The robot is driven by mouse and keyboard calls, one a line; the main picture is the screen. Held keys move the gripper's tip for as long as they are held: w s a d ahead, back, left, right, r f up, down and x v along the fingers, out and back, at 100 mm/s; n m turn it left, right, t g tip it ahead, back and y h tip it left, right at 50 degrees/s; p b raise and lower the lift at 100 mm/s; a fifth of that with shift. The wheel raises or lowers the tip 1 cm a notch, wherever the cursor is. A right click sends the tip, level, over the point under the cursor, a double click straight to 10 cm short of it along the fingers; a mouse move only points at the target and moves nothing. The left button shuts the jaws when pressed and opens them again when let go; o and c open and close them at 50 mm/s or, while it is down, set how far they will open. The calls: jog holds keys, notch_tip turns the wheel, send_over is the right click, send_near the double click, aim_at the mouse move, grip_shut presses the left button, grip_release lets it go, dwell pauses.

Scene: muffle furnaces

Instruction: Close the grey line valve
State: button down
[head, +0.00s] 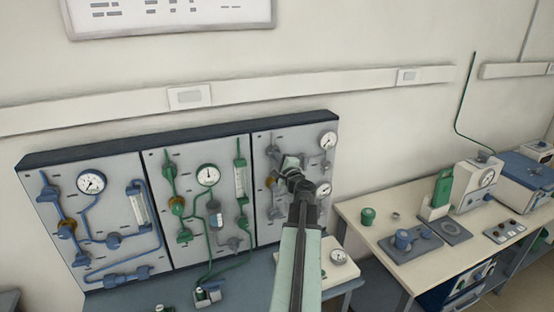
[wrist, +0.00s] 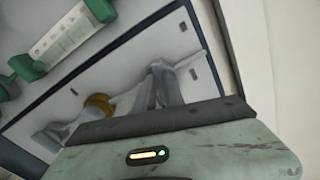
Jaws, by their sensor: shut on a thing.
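The grey line runs on the right-hand panel (head: 263,215) of the wall board, with gauges at its right edge. My gripper (head: 293,172) reaches up to this panel, and my arm hides much of the line. In the wrist view my gripper (wrist: 160,86) is shut on the handle of the grey line valve, close to the panel face. The handle is mostly hidden between the fingers, so its angle cannot be told. A brass-coloured fitting (wrist: 99,104) and a grey fitting (wrist: 50,136) sit on the line to the left of the fingers.
A blue line panel (head: 105,245) and a green line panel (head: 190,160) stand to the left. Two gauges (head: 327,140) are close to the right of my gripper. A bench (head: 365,240) with instruments stands at the right.

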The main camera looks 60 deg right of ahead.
jog(key=shift+f+n, duration=0.15)
jog(key=shift+n, duration=1.45)
jog(key=c, duration=1.4)
grip_release()
jog(key=shift+c, duration=0.2)
